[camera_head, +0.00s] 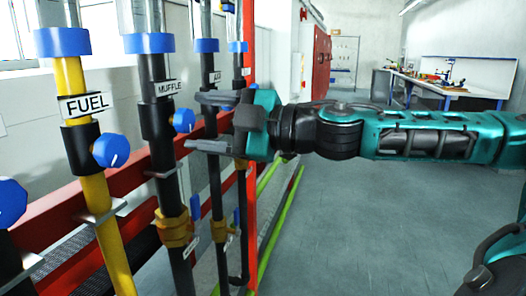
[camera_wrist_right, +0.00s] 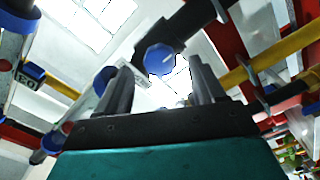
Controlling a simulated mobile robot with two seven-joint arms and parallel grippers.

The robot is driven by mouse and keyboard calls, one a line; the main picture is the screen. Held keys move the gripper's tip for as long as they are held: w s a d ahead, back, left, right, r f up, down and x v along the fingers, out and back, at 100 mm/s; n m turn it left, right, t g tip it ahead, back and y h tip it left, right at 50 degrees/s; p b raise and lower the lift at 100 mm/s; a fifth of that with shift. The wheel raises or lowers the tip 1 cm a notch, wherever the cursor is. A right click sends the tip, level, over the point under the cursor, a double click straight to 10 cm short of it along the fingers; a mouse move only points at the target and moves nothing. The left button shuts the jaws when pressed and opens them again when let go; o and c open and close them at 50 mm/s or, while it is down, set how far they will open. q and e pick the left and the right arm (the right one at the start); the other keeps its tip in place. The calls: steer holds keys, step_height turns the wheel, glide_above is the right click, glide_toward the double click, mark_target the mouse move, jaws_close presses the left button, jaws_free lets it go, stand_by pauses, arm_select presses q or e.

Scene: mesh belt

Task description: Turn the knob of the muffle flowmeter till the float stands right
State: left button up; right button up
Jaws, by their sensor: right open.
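The muffle flowmeter's pipe is black, with a white MUFFLE label (camera_head: 168,88) and a blue collar (camera_head: 149,43) at the foot of its clear tube. The float cannot be made out. The blue muffle knob (camera_head: 183,120) sticks out to the right below the label. My right gripper (camera_head: 200,122) is open, its fingers pointing left, one above and one below the knob's level. In the right wrist view a blue knob with a pale mark (camera_wrist_right: 160,59) shows between the fingertips (camera_wrist_right: 161,67), apparently beyond them; contact cannot be told. My left gripper is not in view.
The yellow FUEL pipe (camera_head: 70,78) with its own blue knob (camera_head: 111,150) stands to the left. Another dark labelled pipe (camera_head: 208,60) stands close by to the right. Red rails (camera_head: 60,207) run along the pipes. The floor (camera_head: 350,220) to the right is open.

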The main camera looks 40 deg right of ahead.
steer(key=shift+s+d+f+b, duration=0.4)
steer(key=shift+s+b, duration=0.25)
steer(key=shift+b, duration=0.4)
steer(key=shift+s+d+r, duration=0.1)
steer(key=shift+s+r, duration=0.15)
steer(key=shift+s, duration=0.05)
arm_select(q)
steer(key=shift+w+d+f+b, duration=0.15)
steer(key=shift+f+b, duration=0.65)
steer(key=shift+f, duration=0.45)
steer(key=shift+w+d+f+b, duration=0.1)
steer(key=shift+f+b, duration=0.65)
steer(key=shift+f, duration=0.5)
arm_select(e)
steer(key=v, duration=0.7)
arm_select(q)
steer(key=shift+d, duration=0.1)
arm_select(e)
steer(key=shift+w+r, duration=0.1)
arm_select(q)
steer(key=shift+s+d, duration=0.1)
